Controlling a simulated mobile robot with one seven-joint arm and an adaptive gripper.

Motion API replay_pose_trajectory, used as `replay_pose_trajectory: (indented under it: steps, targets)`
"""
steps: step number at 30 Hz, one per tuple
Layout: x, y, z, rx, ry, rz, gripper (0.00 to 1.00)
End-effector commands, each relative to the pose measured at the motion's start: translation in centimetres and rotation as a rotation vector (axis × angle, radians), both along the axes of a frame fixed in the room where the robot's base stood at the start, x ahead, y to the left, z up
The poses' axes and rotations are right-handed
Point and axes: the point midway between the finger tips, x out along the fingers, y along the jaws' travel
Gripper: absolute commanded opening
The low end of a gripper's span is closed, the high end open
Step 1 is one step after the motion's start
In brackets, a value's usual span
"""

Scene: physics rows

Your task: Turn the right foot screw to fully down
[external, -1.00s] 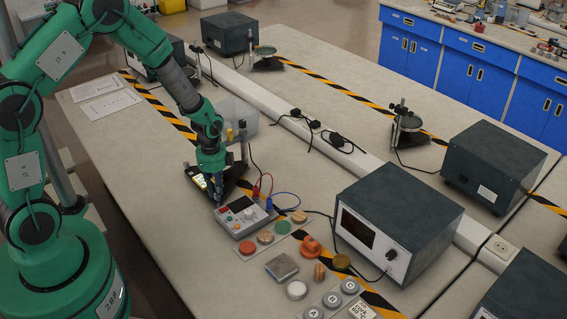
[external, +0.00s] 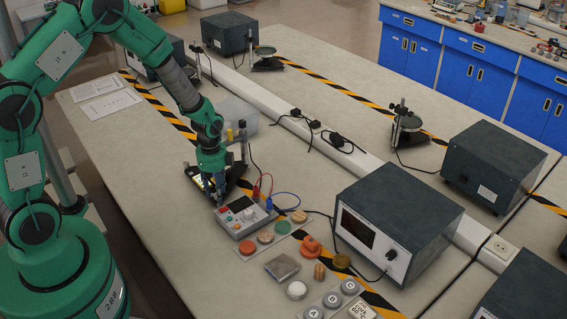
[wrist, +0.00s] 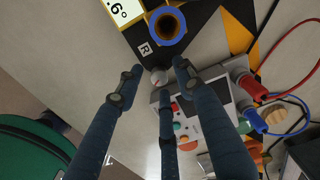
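The right foot screw (wrist: 159,78) is a small pale grey knob with a red mark, beside the white "R" label on the black base (wrist: 133,32) in the wrist view. My gripper (wrist: 160,80) has three dark blue fingers spread around the knob. Gaps show between the fingertips and the knob, so it looks open and holds nothing. In the external view my gripper (external: 219,194) points down at the near corner of the black base (external: 236,180); the screw is hidden there. A lit display (wrist: 122,10) is cut off, showing ".6°".
A grey control box (external: 243,216) with buttons and red and blue plugs stands close beside the base. Cables curve behind it. A clear bin (external: 238,118) is behind. Discs, knobs and a dark instrument box (external: 398,232) lie to the right. The bench's left is mostly clear.

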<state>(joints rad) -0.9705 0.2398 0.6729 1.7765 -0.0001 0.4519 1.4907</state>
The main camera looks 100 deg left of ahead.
Motion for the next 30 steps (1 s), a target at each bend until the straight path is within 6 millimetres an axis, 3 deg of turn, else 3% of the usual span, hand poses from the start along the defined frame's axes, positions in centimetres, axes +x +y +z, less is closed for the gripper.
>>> replay_pose_trajectory:
  steps: [8,21,30]
  targets:
    - [0.0,0.1,2.0,0.002,-0.001,0.000,0.37]
    - [0.1,0.1,9.0,0.003,-0.002,0.000,0.37]
    - [0.0,0.0,11.6,0.001,0.000,0.000,0.37]
